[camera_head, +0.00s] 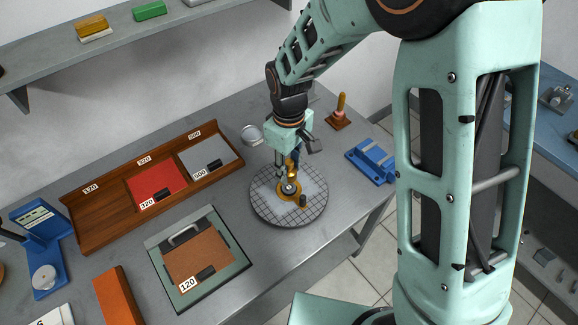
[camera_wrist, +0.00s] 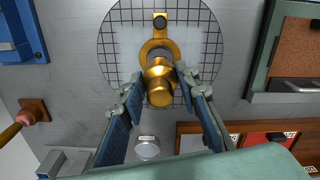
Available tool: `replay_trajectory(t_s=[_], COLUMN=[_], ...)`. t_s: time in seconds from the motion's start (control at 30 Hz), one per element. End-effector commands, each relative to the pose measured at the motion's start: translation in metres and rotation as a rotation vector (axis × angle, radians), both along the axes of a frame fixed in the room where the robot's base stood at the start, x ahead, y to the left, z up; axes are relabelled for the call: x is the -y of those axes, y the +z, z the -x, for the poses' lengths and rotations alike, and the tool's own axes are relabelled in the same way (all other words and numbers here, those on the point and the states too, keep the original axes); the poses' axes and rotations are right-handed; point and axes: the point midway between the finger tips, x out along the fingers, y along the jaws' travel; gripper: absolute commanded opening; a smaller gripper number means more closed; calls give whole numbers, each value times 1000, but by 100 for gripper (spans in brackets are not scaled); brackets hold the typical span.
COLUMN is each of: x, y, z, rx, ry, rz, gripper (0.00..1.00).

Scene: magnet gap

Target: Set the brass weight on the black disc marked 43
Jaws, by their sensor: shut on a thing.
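The brass weight (camera_wrist: 158,88) is between the fingers of my gripper (camera_wrist: 160,80), which is shut on it. In the head view my gripper (camera_head: 287,172) points down over the round gridded plate (camera_head: 261,205). A flat brass holder (camera_wrist: 158,46) with a ring opening and a black knob (camera_wrist: 160,20) lies on that plate. The weight hangs at or just above the holder's ring; I cannot tell whether it touches anything below. The weight and my gripper hide part of the ring. No black disc marked 43 can be made out, and no such mark is readable.
A wooden tray (camera_head: 104,212) with numbered pads and a green-framed box (camera_head: 221,292) lie left of the plate. A metal cup (camera_head: 251,134), a wooden-handled tool (camera_head: 340,112) and a blue fixture (camera_head: 371,162) stand around it. Bare grey bench lies between them.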

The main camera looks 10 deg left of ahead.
Motion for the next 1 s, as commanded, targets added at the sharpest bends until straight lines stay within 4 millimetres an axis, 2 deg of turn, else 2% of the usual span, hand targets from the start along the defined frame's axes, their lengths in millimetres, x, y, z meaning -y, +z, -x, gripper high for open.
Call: replay_trajectory(t_s=[0.53,1.0], x=[0,0], y=[-43,-48], z=[0,0], rx=[0,0], ry=[0,0], rz=[-1,-1], gripper=[0,0])
